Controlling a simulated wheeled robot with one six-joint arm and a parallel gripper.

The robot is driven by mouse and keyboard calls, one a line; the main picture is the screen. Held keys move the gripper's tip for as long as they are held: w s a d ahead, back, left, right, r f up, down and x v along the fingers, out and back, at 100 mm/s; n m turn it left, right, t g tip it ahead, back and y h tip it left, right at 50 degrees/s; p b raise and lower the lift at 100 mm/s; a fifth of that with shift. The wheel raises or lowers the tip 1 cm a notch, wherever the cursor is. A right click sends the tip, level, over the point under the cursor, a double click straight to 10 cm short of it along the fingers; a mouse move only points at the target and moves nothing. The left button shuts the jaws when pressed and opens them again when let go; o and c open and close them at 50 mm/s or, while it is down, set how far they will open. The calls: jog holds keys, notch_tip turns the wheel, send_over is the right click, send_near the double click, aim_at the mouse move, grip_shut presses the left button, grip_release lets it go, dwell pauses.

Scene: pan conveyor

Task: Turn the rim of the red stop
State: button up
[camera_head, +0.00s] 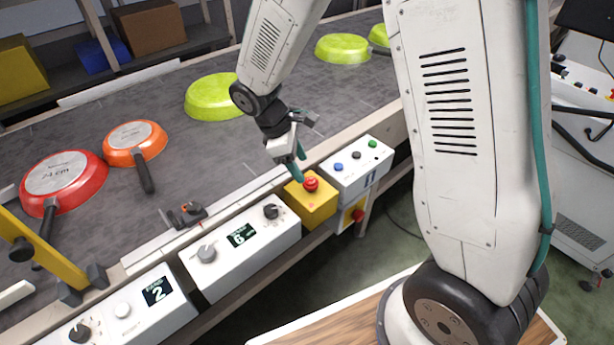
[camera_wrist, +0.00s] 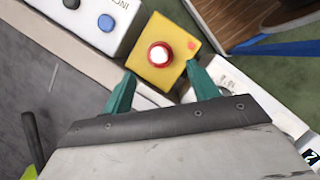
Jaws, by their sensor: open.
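The red stop (camera_head: 311,184) is a round red button on top of a yellow box (camera_head: 318,207) at the conveyor's front edge. In the wrist view the red stop (camera_wrist: 160,54) shows a red rim around a pale, bright centre, on the yellow box (camera_wrist: 150,76). My gripper (camera_head: 298,172) is just above and to the left of the button in the head view. In the wrist view its two teal fingers (camera_wrist: 160,84) are spread apart, with the button a little beyond their tips and between their lines. Nothing is between the fingers.
A white button box (camera_head: 357,168) with blue, black and green buttons stands right of the yellow box. A white control box (camera_head: 240,250) with knobs and a display stands left. Red (camera_head: 64,182), orange (camera_head: 135,142) and green (camera_head: 215,97) pans lie upside down on the belt.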

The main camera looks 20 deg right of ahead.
aim_at(309, 180)
jog(key=shift+x, duration=2.75)
